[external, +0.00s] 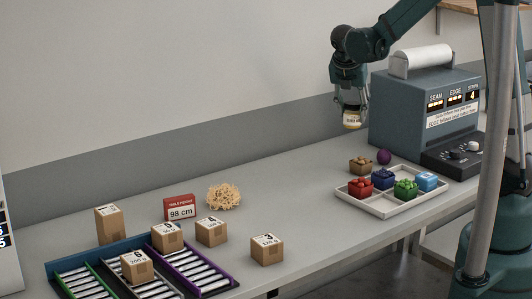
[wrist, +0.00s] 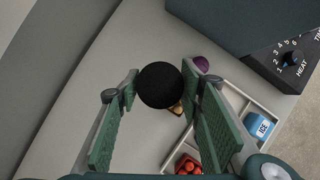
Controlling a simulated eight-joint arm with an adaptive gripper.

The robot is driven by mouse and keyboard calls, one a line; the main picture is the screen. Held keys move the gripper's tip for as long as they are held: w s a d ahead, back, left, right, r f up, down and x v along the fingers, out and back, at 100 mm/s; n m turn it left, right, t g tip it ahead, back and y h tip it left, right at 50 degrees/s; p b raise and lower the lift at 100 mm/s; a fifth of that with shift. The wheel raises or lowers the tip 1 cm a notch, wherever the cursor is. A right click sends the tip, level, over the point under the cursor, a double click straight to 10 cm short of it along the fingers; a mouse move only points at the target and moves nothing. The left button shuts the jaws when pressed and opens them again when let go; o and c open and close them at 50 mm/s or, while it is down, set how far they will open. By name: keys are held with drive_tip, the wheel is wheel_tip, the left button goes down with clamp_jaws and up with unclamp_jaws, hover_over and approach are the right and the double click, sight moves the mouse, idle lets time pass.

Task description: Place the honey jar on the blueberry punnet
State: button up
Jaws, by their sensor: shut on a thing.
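My gripper (external: 351,108) is shut on the honey jar (external: 352,120), holding it in the air above the table, left of the machine. The jar has a pale label, and its round black lid shows between the fingers in the wrist view (wrist: 160,85). The blueberry punnet (external: 383,180) is blue, with dark fruit, and sits in the white divided tray (external: 360,203), below and right of the jar. In the wrist view, I cannot make out the blueberry punnet; my right finger covers part of the tray.
The tray also holds a red punnet (external: 360,187), a green punnet (external: 405,189) and a light blue ice box (external: 425,181). A brown punnet (external: 360,165) and a purple ball (external: 384,157) stand behind it. The grey machine (external: 425,105) is to the right. Cartons stand at the left.

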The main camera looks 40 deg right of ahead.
drive_tip(key=s+a+m+b, duration=0.1)
drive_tip(key=s+a, duration=0.1)
drive_tip(key=s, duration=0.7)
drive_tip(key=s+a+r+m+g+h, duration=0.1)
drive_tip(key=s+m, duration=0.1)
drive_tip(key=s, duration=0.7)
drive_tip(key=shift+s+a+r+b, duration=0.3)
drive_tip(key=shift+a+b, duration=0.1)
drive_tip(key=b, duration=0.1)
hover_over(383, 173)
drive_tip(key=shift+f, duration=2.95)
drive_tip(key=shift+f, duration=0.1)
drive_tip(key=shift+f+b, duration=0.4)
drive_tip(key=shift+f, duration=1.6)
drive_tip(key=shift+f, duration=0.15)
drive_tip(key=o, duration=1.1)
